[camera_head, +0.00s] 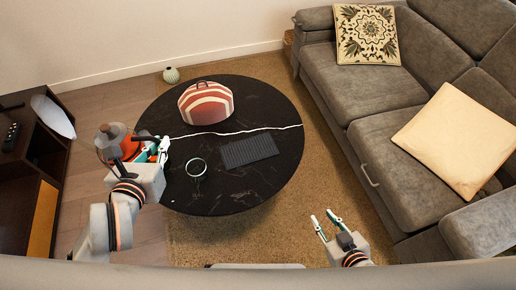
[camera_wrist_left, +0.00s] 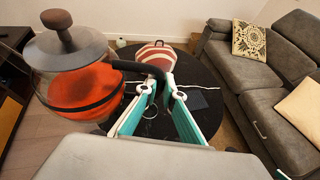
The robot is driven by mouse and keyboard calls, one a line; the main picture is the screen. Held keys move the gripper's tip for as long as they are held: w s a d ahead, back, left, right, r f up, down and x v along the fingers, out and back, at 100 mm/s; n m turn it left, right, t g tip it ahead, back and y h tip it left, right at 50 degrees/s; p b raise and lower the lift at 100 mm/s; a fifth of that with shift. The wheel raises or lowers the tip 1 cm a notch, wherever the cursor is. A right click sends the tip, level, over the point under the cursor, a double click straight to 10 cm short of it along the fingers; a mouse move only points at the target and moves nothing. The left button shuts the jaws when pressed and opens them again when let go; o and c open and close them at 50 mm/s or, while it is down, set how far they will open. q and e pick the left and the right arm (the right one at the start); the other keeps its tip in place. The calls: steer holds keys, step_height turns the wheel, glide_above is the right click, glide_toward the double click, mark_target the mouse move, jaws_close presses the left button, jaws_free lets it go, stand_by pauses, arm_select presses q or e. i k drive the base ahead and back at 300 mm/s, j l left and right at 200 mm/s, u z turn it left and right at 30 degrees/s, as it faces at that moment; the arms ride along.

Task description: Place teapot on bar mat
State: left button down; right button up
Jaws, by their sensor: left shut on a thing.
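The teapot (camera_head: 116,140) has a clear upper part, a dark knob and orange-red below. It is held in the air left of the black round table. My left gripper (camera_head: 153,149) is shut on its dark handle, beside the table's left edge. In the left wrist view the teapot (camera_wrist_left: 75,75) hangs to the left, roughly upright, its handle (camera_wrist_left: 128,66) reaching the fingers. The bar mat (camera_head: 248,150) is a dark ribbed rectangle lying flat on the table's right half, with nothing on it. My right gripper (camera_head: 322,221) is open and empty over the rug, front right.
On the black table (camera_head: 235,190) are a red-striped bag (camera_head: 205,103) at the back, a round white-rimmed item (camera_head: 196,167) left of the mat and a thin white cord (camera_head: 270,127) behind it. A grey sofa (camera_head: 370,100) stands right; a dark cabinet (camera_head: 25,165) stands left.

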mark_target(250, 150)
steer(key=i+l, duration=0.1)
steer(key=l, duration=1.2)
steer(key=i, duration=0.05)
